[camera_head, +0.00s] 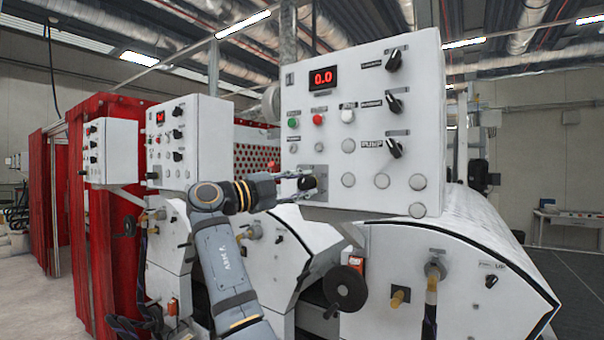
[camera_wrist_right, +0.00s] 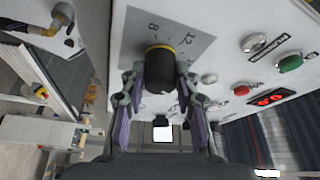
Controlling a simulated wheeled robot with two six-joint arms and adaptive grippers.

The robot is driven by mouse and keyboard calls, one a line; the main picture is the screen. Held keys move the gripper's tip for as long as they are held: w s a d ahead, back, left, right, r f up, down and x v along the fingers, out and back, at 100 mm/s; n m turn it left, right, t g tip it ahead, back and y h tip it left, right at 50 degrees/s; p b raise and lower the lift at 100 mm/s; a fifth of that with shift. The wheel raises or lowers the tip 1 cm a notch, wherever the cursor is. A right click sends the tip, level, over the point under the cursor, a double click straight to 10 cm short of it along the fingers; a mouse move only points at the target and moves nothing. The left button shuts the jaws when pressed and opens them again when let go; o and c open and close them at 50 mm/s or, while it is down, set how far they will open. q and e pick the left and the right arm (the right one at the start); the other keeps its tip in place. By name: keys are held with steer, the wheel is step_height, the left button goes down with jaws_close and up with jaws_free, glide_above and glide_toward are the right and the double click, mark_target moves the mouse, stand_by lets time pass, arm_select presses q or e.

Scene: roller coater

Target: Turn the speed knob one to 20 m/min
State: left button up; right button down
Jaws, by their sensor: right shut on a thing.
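The speed knob is a black cylinder with a yellow ring at its base, on a grey scale plate at the lower left of the nearest control box's face (camera_head: 335,130). My right gripper (camera_head: 300,184) reaches it from the left in the head view. In the right wrist view the knob (camera_wrist_right: 160,70) sits between the two fingers of my right gripper (camera_wrist_right: 161,78), which is shut on it. Figures including an 8 show on the plate (camera_wrist_right: 180,38); the knob's pointer cannot be made out. The red display (camera_head: 323,78) reads 0.0. My left gripper is not in view.
Black selector knobs (camera_head: 393,103) line the box's right side. Green (camera_head: 294,123) and red (camera_head: 317,118) buttons sit above the gripped knob. A black handwheel (camera_head: 345,288) stands below the box. A second control box (camera_head: 187,140) is farther left, near red curtains (camera_head: 100,200).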

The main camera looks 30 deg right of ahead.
steer(key=m+y+p, duration=0.1)
steer(key=m+p, duration=0.1)
steer(key=m, duration=0.1)
steer(key=shift+r, duration=0.2)
steer(key=shift+f+m+y+p, duration=0.1)
steer(key=shift+m+y+p, duration=0.6)
steer(key=shift+m, duration=0.5)
steer(key=shift+f, duration=0.1)
steer(key=c, duration=1)
jaws_free()
steer(key=a+r, duration=0.1)
steer(key=a, duration=1.1)
